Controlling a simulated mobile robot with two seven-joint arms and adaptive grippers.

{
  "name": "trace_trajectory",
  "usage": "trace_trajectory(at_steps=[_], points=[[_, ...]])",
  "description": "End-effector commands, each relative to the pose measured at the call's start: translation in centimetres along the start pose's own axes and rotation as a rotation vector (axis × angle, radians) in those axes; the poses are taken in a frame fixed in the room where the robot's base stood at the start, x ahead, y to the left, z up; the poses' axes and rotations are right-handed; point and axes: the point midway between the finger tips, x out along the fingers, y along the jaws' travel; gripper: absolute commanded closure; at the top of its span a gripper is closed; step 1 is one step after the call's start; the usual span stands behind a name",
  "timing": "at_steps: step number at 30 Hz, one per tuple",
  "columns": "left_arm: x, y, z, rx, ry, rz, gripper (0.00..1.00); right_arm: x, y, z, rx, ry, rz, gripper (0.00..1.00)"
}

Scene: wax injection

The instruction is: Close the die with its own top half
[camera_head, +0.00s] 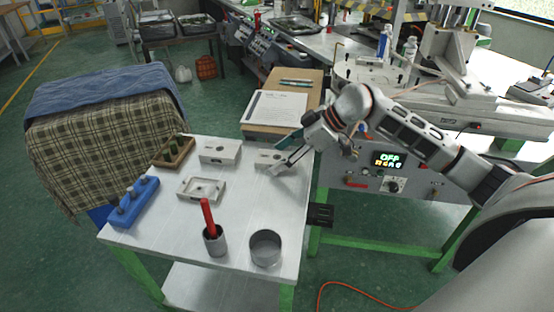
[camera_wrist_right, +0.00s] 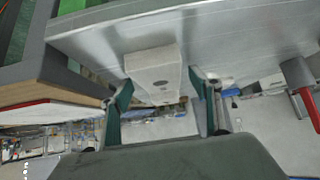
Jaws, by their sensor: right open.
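An open die half (camera_head: 202,189) with a hollow in its upper face lies on the metal table. A pale block with a round hole (camera_head: 219,150) sits behind it. A second pale block (camera_head: 268,158) lies to the right, close to my right gripper; it also shows in the right wrist view (camera_wrist_right: 155,72). I cannot tell from the frames which block is the top half. My right gripper (camera_head: 279,166) is open at the second block's right side. In the wrist view its fingers stand apart with the block between and beyond them; contact is unclear. My left gripper is out of view.
A blue holder (camera_head: 133,202) and a wooden rack (camera_head: 173,152) stand at the table's left. A cup with a red-handled tool (camera_head: 214,240) and an empty grey cup (camera_head: 266,249) stand at the front. A cardboard box with papers (camera_head: 283,103) is behind. The table's right-centre (camera_head: 262,205) is clear.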

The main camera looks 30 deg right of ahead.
Motion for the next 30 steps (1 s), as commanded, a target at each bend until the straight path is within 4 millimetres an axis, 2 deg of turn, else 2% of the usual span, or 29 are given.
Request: trace_trajectory(at_steps=[6,12,23,30], points=[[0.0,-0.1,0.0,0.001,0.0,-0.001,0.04,0.1,0.0,0.0,0.0,0.0,0.0,0.38],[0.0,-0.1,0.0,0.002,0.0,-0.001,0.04,0.1,0.0,0.0,0.0,0.0,0.0,0.87],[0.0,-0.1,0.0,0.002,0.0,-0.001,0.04,-0.2,0.0,-0.3,-0.002,0.002,0.001,0.87],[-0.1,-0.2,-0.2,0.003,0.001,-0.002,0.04,-1.9,0.1,-2.0,-0.004,0.003,0.003,0.87]])
